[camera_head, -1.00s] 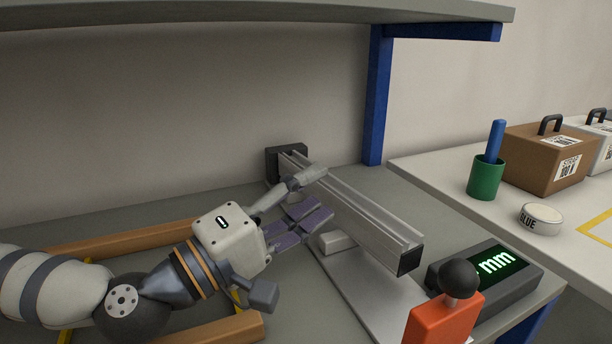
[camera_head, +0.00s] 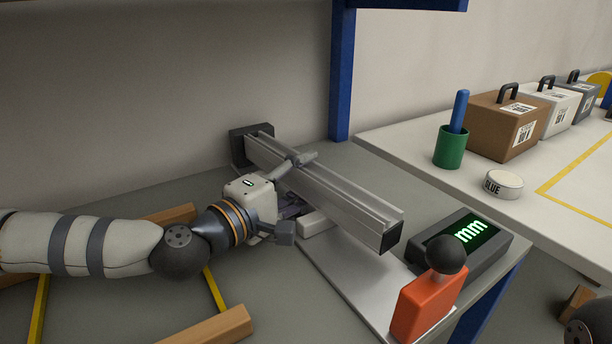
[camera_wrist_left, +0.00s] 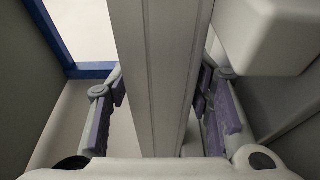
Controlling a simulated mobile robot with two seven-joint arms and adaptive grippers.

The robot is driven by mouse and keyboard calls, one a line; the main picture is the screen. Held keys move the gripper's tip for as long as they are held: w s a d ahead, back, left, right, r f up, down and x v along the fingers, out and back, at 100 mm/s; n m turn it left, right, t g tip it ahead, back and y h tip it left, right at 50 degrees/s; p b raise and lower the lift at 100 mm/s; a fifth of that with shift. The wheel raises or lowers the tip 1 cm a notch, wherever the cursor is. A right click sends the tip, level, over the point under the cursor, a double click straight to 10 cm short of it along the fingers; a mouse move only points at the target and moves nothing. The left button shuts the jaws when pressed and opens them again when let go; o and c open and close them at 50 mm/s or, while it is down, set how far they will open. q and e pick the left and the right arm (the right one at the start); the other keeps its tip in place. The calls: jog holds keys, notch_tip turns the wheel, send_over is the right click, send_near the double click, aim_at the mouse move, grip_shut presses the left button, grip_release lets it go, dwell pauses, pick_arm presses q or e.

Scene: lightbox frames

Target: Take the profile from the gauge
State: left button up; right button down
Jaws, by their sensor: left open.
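The profile (camera_head: 345,196), a long grooved silver bar with a dark end, lies along the gauge. Its far end is at the gauge's black stop block (camera_head: 240,150), and its near end points at the viewer. My left gripper (camera_head: 300,182) is at the profile's far half, one finger reaching over its top and the purple pads partly hidden on the near side. In the left wrist view the profile (camera_wrist_left: 155,60) runs between the open fingers, with a gap at the left finger and a narrower one at the right. My right gripper is not in view.
The gauge has a pale base plate (camera_head: 345,285), an orange handle (camera_head: 420,305) with a black knob, and a display (camera_head: 465,240) reading "mm". A blue shelf post (camera_head: 342,80) stands behind. Wooden rails (camera_head: 210,328) lie front left. The right table holds a green cup (camera_head: 450,148) and cases.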

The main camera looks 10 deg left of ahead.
pick_arm(q)
jog(key=shift+w, duration=0.15)
jog(key=c, duration=1)
jog(key=shift+c, duration=0.4)
jog(key=shift+r, duration=0.1)
